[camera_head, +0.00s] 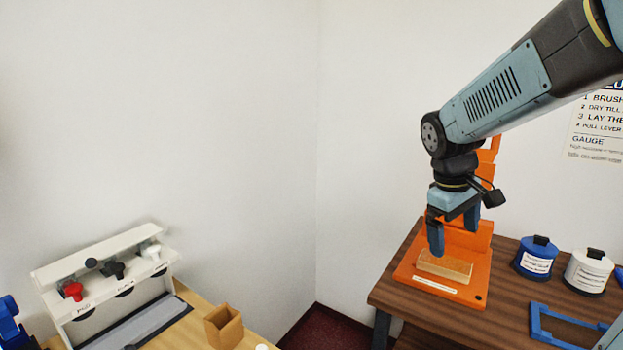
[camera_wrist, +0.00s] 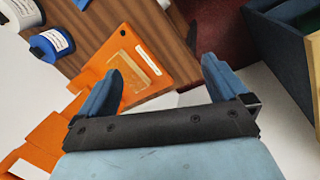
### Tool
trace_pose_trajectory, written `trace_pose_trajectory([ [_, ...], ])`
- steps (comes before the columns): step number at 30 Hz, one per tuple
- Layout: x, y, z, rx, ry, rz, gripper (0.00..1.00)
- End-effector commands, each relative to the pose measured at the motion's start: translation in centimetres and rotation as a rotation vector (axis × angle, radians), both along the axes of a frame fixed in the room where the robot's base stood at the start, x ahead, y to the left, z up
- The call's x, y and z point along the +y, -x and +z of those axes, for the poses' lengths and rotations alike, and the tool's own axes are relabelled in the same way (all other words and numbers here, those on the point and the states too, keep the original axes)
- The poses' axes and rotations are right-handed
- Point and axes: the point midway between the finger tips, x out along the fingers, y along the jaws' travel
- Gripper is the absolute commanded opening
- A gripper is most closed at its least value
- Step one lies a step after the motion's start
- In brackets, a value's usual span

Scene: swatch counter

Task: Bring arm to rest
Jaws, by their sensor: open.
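My gripper (camera_head: 452,236) is at the end of my arm, over the dark wood table at the right of the head view. Its two blue fingers point down and are apart, with nothing between them. An orange stand (camera_head: 408,272) is below and behind it, with a tan block (camera_head: 447,265) lying on its base. In the wrist view my gripper (camera_wrist: 160,78) is open and empty. The orange stand (camera_wrist: 162,84) and the tan block (camera_wrist: 124,72) show at the left finger. I cannot tell the exact height of the fingertips above the block.
A blue jar (camera_head: 535,262) and a white jar (camera_head: 588,272) stand right of the orange stand, with a blue frame (camera_head: 560,316) in front. A white rack (camera_head: 102,262) with several knobs and a small tan box (camera_head: 223,327) are on the light wood counter at left. A wall poster (camera_head: 600,125) hangs at right.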

Motion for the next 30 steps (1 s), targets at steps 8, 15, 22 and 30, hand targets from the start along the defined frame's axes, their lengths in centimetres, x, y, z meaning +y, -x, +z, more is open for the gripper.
trace_pose_trajectory([
  [8, 2.0, 4.8, 2.9, -0.203, -0.118, -0.167, 1.0],
  [15, 3.6, 8.6, 4.5, -0.358, -0.243, -0.305, 1.0],
  [22, 4.4, 11.0, 5.2, -0.45, -0.336, -0.393, 1.0],
  [30, 4.6, 11.5, 5.2, -0.468, -0.359, -0.415, 1.0],
])
